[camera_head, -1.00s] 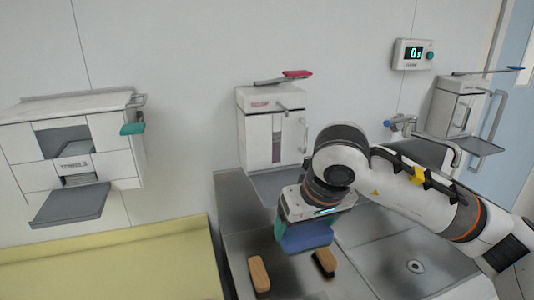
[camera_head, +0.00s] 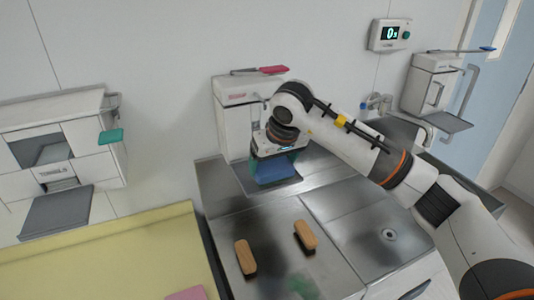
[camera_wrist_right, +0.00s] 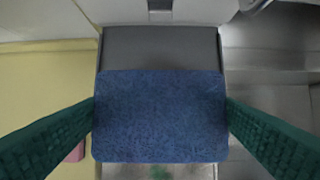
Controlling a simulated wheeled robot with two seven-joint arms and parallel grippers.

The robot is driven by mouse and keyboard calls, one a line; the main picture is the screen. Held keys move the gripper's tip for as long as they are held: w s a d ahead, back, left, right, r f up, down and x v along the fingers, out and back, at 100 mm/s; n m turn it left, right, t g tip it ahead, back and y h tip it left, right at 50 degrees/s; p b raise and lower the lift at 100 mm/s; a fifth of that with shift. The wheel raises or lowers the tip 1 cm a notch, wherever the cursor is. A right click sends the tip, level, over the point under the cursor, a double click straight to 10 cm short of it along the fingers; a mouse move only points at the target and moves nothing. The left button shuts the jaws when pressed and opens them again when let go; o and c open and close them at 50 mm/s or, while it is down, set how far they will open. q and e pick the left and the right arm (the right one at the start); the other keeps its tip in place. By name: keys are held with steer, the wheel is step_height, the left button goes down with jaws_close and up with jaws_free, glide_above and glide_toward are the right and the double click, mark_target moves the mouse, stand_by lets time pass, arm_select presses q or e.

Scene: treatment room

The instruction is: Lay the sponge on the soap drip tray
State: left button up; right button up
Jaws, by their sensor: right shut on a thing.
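My right gripper (camera_head: 274,158) is shut on a blue sponge (camera_head: 275,171), in front of the middle dispenser. In the right wrist view, the sponge (camera_wrist_right: 160,115) lies flat between the green fingers (camera_wrist_right: 160,120). The dispenser (camera_head: 232,118) is a white wall box with a red lever. Its grey drip tray (camera_head: 246,181) sticks out at its foot, mostly hidden behind the sponge in the head view. In the right wrist view, the tray (camera_wrist_right: 160,47) shows beyond the sponge's far edge, and the sponge overlaps it. I cannot tell whether they touch. My left gripper is not in view.
Two wooden-backed brushes (camera_head: 245,257) (camera_head: 306,236) lie on the steel counter (camera_head: 215,195). A sink tap (camera_head: 380,104) and a blue-levered dispenser (camera_head: 432,85) are to the right. A towel dispenser (camera_head: 60,150) hangs at left above a yellow surface (camera_head: 110,260).

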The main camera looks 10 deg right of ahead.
steer(key=w, duration=0.2)
steer(key=w+p, duration=0.1)
steer(key=shift+w+a+r+p, duration=0.1)
steer(key=shift+w+a+p, duration=0.2)
steer(key=shift+w+a, duration=0.1)
steer(key=shift+f+p, duration=0.35)
steer(key=shift+f, duration=0.5)
steer(key=shift+s+d, duration=0.1)
